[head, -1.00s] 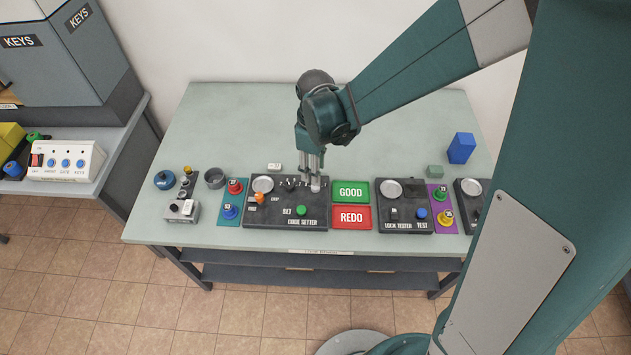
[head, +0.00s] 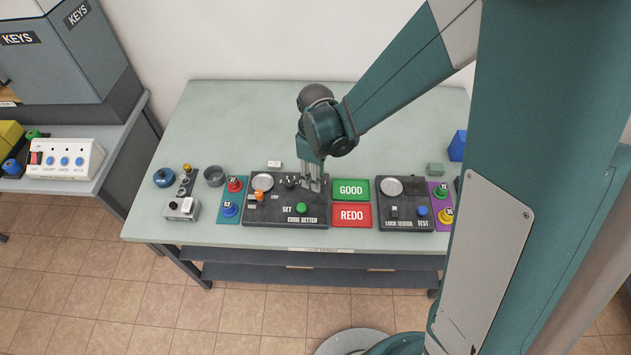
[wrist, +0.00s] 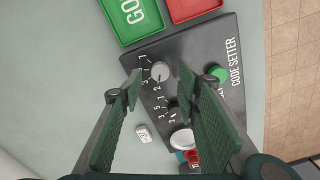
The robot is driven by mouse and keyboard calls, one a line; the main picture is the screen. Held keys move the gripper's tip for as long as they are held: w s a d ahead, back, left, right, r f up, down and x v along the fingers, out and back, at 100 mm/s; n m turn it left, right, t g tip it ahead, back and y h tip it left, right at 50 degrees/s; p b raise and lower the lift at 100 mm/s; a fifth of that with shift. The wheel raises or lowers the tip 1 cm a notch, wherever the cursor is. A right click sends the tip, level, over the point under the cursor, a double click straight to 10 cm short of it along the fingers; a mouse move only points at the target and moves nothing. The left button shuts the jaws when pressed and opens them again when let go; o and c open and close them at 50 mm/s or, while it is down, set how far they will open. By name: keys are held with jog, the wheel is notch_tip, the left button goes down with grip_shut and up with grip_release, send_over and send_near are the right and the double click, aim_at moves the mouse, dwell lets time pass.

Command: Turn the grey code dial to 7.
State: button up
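The grey code dial (wrist: 159,72) sits on the dark code setter panel (head: 262,212), with small printed numbers around it in the wrist view. I cannot tell which number it points to. My gripper (wrist: 157,78) is open, with one finger on each side of the grey dial in that view and nothing held. In the head view my gripper (head: 312,183) points down over the panel's upper right part and mostly hides the dial. I cannot tell whether the fingers touch it.
A darker knob (wrist: 173,109) and the green SET button (head: 301,208) are on the same panel. The GOOD tray (head: 351,190) and REDO tray (head: 351,216) lie just right of it. The lock tester (head: 405,211) stands beyond. The table's back is clear.

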jog(key=shift+f, duration=1.5)
jog(key=c, duration=0.9)
